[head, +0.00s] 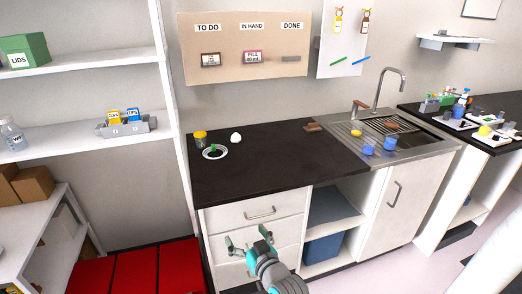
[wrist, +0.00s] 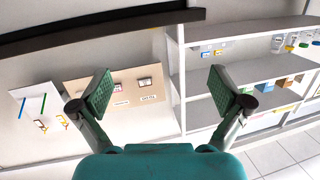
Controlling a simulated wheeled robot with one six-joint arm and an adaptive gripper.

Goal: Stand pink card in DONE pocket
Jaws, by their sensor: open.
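A tan board (head: 224,76) hangs on the wall with the labels TO DO, IN HAND and DONE. The pink card (head: 252,57) reads FILL and stands in the pocket under IN HAND. A brown-edged card (head: 210,60) stands in the pocket under TO DO. The DONE pocket (head: 291,59) at the right holds no card. My gripper (head: 249,238) is open and empty, low in front of the drawers, well away from the board. In the wrist view the board (wrist: 90,86) appears upside down between and beyond the open fingers (wrist: 163,92).
A black counter (head: 270,165) lies below the board, with a yellow-lidded jar (head: 200,137), a white plate (head: 215,152) and a small white object (head: 236,137) at its left. A sink with a tall faucet (head: 391,90) is at the right. White shelves (head: 85,70) stand at the left.

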